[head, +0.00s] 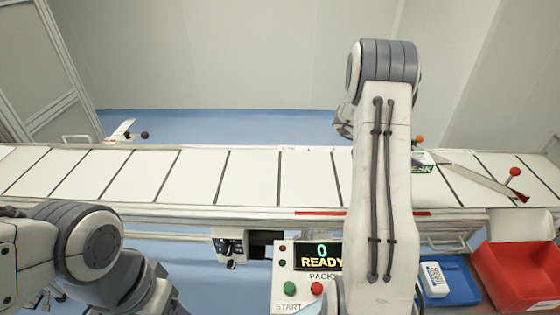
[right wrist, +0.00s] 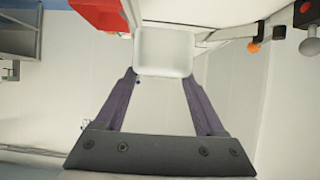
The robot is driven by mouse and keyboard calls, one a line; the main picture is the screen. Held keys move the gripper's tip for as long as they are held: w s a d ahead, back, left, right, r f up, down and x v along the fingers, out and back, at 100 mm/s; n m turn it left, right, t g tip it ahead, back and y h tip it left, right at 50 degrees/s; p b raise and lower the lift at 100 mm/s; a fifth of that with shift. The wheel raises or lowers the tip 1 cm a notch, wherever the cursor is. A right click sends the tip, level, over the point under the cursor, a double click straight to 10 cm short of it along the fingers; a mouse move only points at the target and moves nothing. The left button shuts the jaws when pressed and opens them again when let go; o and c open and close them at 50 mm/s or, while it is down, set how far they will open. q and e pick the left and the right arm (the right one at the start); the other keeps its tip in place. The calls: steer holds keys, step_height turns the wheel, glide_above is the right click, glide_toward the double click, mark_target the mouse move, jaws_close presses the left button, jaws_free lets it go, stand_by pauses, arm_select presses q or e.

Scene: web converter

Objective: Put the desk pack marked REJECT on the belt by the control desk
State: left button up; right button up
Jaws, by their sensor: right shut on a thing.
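My right gripper (right wrist: 162,74) is shut on a plain white pack (right wrist: 163,48), which sits between its fingertips in the right wrist view. No marking shows on the side I see. In the head view my right arm hides most of this gripper and the pack. The belt (head: 198,177), pale with dark cross lines, runs across the head view. The control desk (head: 283,262) shows 0 and READY. My left arm is at lower left, its gripper out of view.
A blue tray (head: 460,291) with a white, blue-marked pack (head: 434,279) stands at lower right beside a red bin (head: 520,275). The left belt is clear.

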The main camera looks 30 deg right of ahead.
steer(key=shift+w+a, duration=0.1)
steer(key=shift+w, duration=0.15)
steer(key=w+a+f+p, duration=0.1)
steer(key=w+a+f, duration=0.2)
steer(key=w+a, duration=0.1)
steer(key=w+a+f+p, duration=0.1)
steer(key=w+a+f, duration=0.2)
steer(key=w+f, duration=0.1)
steer(key=shift+a, duration=0.4)
step_height(320, 180, down, 4)
steer(key=shift+r+p, duration=0.15)
steer(key=shift+p, duration=0.65)
steer(key=shift+f, duration=0.25)
